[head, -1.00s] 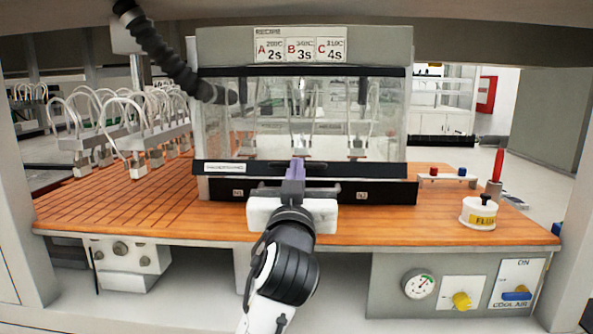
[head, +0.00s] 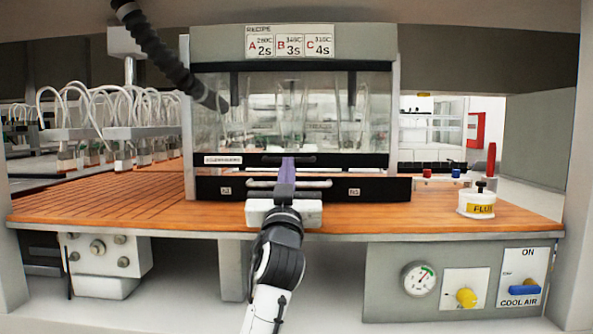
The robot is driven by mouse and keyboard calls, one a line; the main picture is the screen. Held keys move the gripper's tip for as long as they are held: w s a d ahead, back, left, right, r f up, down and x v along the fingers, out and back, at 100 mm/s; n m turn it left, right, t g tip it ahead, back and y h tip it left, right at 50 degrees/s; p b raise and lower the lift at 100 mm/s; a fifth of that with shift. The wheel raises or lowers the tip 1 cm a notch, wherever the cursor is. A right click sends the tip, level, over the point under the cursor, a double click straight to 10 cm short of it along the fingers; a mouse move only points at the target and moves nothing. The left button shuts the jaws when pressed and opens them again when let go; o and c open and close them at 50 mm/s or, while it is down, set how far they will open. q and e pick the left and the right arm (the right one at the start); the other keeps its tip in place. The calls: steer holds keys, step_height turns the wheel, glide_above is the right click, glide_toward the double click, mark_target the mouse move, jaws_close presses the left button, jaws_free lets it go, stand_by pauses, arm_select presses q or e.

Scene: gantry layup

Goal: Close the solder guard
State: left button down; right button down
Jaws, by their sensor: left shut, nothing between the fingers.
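The solder guard (head: 225,120) is a clear panel with a black lower bar (head: 360,160), across the front of the grey solder station. The panel looks near upright, with its lower bar just above a black front strip (head: 385,189). A small label sits at the bar's left end, and a dark handle (head: 308,160) at its middle. My left gripper (head: 288,162) is shut and empty, its purple fingers pointing forward at the middle of the bar. The fingertips overlap the handle; I cannot tell whether they touch. My right gripper is not in view.
A recipe sign (head: 290,41) tops the station, and a black hose (head: 158,50) runs to its left. A white flux pot (head: 478,204) stands at right on the wooden bench (head: 110,205). A gauge and cool-air switch (head: 523,290) are on the front below.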

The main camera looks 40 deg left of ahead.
arm_select(q)
steer(key=shift+r, duration=0.1)
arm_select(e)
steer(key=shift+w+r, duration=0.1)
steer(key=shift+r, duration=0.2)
